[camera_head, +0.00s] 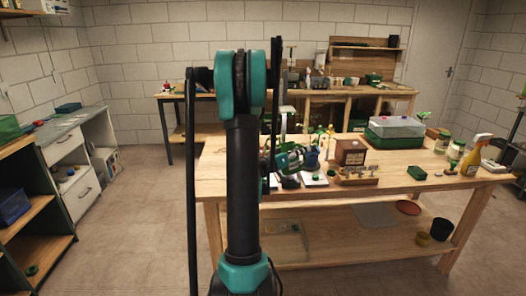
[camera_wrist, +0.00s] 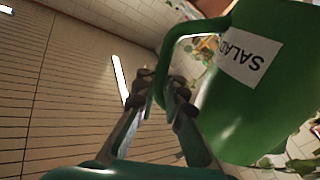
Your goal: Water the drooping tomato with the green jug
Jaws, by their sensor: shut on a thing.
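A green jug (camera_wrist: 265,95) with a white label reading "SALAD" fills the right of the wrist view. The lettering is turned nearly upside down in that picture. My gripper (camera_wrist: 168,88) is shut on the jug's handle (camera_wrist: 163,60). In the head view, my gripper (camera_head: 306,157) is above the near workbench, left of a brown wooden box; the jug is not clear there. Small yellow-green plants (camera_head: 327,136) stand just behind it. Leaves (camera_wrist: 300,140) show at the lower right of the wrist view. I cannot tell which plant is the drooping tomato.
The workbench (camera_head: 420,186) carries the brown box (camera_head: 350,152), a clear-lidded green propagator (camera_head: 396,131), jars (camera_head: 455,150) and a yellow spray bottle (camera_head: 474,155). A rear bench (camera_head: 400,88) stands by the wall. The floor (camera_head: 130,220) at left is clear.

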